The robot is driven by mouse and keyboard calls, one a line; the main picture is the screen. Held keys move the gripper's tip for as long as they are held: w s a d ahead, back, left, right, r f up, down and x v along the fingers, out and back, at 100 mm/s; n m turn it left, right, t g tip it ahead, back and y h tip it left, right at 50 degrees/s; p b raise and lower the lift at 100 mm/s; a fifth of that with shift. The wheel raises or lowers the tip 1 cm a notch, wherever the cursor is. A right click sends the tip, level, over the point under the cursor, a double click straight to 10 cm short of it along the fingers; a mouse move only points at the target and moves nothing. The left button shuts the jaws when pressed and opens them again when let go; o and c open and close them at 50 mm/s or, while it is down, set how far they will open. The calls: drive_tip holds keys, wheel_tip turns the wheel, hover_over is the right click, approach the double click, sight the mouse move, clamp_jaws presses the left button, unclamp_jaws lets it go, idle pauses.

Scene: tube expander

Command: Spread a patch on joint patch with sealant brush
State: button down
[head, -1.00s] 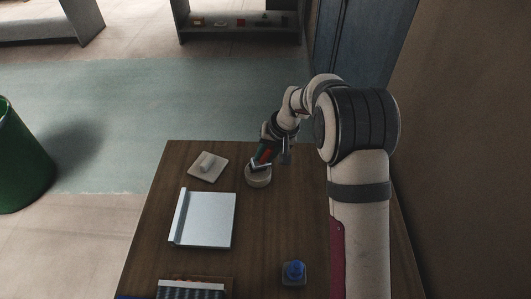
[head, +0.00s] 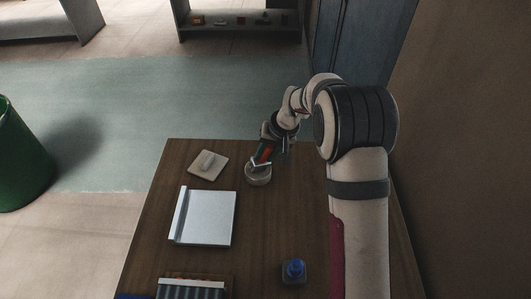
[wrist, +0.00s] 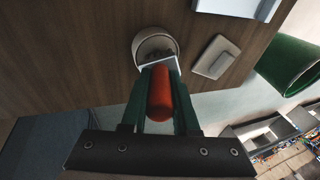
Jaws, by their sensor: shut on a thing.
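My gripper (wrist: 160,78) is shut on the red handle of the sealant brush (wrist: 159,97), which sits between its two green fingers. The brush is tilted, with its pale head at the round beige pot (wrist: 142,43). In the head view, the brush (head: 266,153) meets the pot (head: 257,178) near the table's back edge. Whether the bristles touch the inside is hidden. A beige square plate with a raised bar (head: 208,166), possibly the joint patch, lies left of the pot; it also shows in the wrist view (wrist: 215,57).
A white panel with a raised left edge (head: 207,218) lies nearer on the brown table (head: 262,235). A blue-topped bottle (head: 294,270) stands at front right, and a dark ribbed rack (head: 192,290) at the front. A green bin (head: 20,155) stands off the table.

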drive_tip(key=shift+f, duration=0.1)
drive_tip(key=shift+r, duration=3.6)
drive_tip(key=s+d+r, duration=1.1)
drive_tip(key=s+r, duration=0.1)
drive_tip(key=s, duration=0.2)
drive_tip(key=shift+s+d+r, duration=0.15)
drive_tip(key=shift+d+r, duration=0.15)
drive_tip(key=shift+d, duration=0.05)
